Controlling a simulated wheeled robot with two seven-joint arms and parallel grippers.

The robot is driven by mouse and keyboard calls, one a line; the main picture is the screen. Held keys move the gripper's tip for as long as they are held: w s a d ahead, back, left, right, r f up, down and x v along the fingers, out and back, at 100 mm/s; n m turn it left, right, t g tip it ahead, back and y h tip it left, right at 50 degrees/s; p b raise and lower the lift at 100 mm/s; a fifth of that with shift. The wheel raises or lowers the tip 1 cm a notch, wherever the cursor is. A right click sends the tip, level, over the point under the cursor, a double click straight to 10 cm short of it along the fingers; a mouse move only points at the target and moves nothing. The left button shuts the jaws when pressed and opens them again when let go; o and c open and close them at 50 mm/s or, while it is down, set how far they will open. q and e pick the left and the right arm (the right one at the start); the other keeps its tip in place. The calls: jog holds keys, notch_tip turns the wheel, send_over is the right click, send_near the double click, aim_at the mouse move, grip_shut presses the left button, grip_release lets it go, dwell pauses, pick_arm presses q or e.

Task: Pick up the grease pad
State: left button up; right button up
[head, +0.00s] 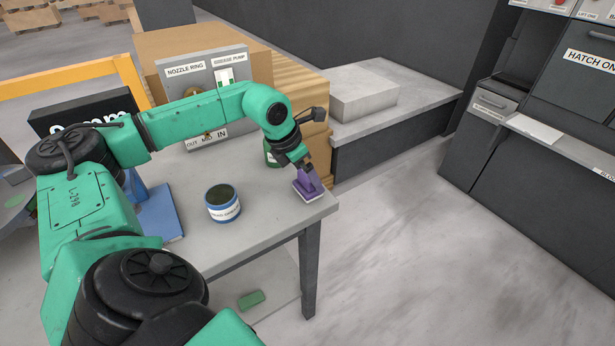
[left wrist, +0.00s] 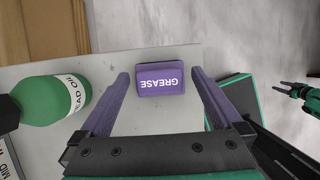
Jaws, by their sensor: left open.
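The grease pad is a small purple block marked GREASE in the left wrist view (left wrist: 160,84). It lies flat on the grey table near its edge. In the head view the pad (head: 305,194) is at the table's right corner, partly covered by my left gripper (head: 308,180). In the left wrist view my left gripper (left wrist: 162,88) is open, with its two purple fingers spread on either side of the pad. Gaps show between the pad and both fingers. A small green gripper, likely my right one (left wrist: 292,90), shows at the far right, too small to judge.
A green oil bottle (left wrist: 55,97) stands left of the fingers in the wrist view. In the head view an open jar (head: 223,205) stands on the table (head: 265,228). A labelled panel (head: 208,85) stands at the back. Floor (head: 400,230) right of the table is clear.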

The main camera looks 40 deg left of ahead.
pick_arm(q)
jog(key=shift+w+f, duration=0.15)
jog(key=shift+f, duration=0.15)
jog(key=shift+c, duration=0.9)
jog(key=c, duration=1)
jog(key=shift+r, duration=0.1)
jog(key=c, duration=0.3)
pick_arm(e)
jog(key=shift+s+d, duration=0.35)
jog(key=shift+s, duration=0.2)
